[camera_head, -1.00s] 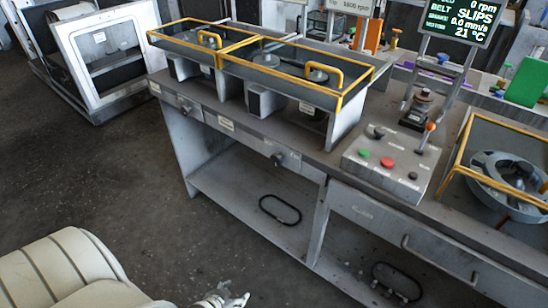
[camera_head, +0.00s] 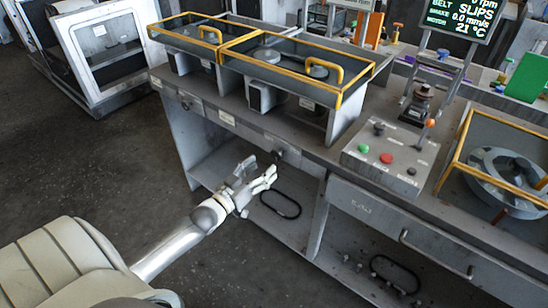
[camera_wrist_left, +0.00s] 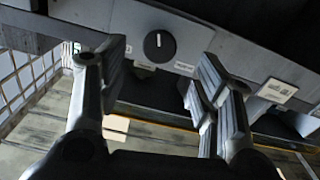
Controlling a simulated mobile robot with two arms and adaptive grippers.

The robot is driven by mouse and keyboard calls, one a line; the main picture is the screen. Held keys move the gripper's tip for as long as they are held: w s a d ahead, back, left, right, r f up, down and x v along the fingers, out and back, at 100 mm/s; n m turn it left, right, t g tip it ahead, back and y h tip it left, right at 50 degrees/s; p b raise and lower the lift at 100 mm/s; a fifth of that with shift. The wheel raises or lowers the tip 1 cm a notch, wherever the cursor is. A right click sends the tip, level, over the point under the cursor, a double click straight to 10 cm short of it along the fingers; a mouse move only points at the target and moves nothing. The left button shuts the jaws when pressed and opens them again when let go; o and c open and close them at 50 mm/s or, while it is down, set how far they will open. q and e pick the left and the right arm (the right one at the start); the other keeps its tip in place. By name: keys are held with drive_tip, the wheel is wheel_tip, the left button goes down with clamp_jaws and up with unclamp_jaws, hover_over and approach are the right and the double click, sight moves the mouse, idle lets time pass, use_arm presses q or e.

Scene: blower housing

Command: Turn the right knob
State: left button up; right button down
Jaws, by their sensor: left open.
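The right knob (camera_head: 278,155) is a dark round knob on the front panel of the bench, below the right guarded box. My left gripper (camera_head: 260,172) is open in front of it and a little below, apart from it. In the left wrist view a dark knob (camera_wrist_left: 159,46) with a white pointer mark, pointing nearly upright, shows beyond and between my open left fingers (camera_wrist_left: 158,75). The left knob (camera_head: 185,105) sits farther left on the same panel. My right gripper is not in view.
Yellow-framed guards (camera_head: 222,45) cover the boxes on top. A control box (camera_head: 390,160) with green and red buttons stands to the right. Black belts lie on the lower shelf, one (camera_head: 280,205) below my left gripper. The floor at left is clear.

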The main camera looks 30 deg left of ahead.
sight(275, 157)
use_arm(q)
drive_tip(key=shift+w+d, duration=0.15)
drive_tip(key=shift+w, duration=1.55)
drive_tip(key=shift+w+d, duration=0.15)
drive_tip(key=shift+w, duration=1.55)
drive_tip(key=c, duration=1)
drive_tip(key=shift+m, duration=1.5)
drive_tip(key=o, duration=1)
drive_tip(key=shift+s, duration=0.1)
